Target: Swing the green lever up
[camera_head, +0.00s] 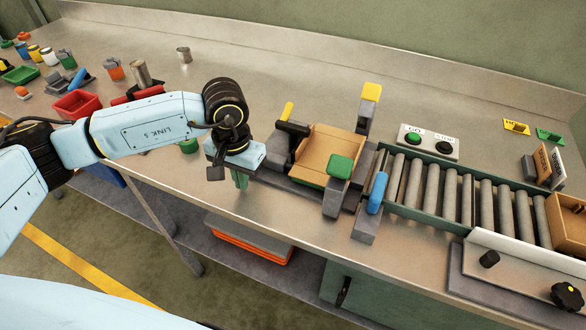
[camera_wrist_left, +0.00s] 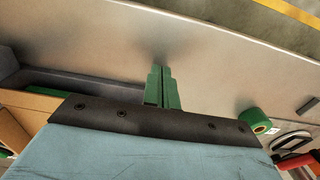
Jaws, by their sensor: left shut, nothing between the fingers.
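The green lever (camera_head: 340,167) has a green block on a grey arm and stands at the near right side of the orange-brown box (camera_head: 328,143). In the head view the green block overlaps the box's near corner; I cannot tell whether they touch. My left gripper (camera_head: 240,180) is to the left of the lever, clearly apart from it, pointing down near the bench's front edge. Its green fingers (camera_wrist_left: 162,88) are together and empty in the left wrist view. My right gripper is in neither view.
A blue-handled lever (camera_head: 376,192) stands right of the green one, before the roller conveyor (camera_head: 440,185). Yellow-tipped levers (camera_head: 370,92) (camera_head: 287,112) stand behind and left. A button box (camera_head: 428,142) is beyond. A red bin (camera_head: 77,105) sits left; the bench behind is mostly clear.

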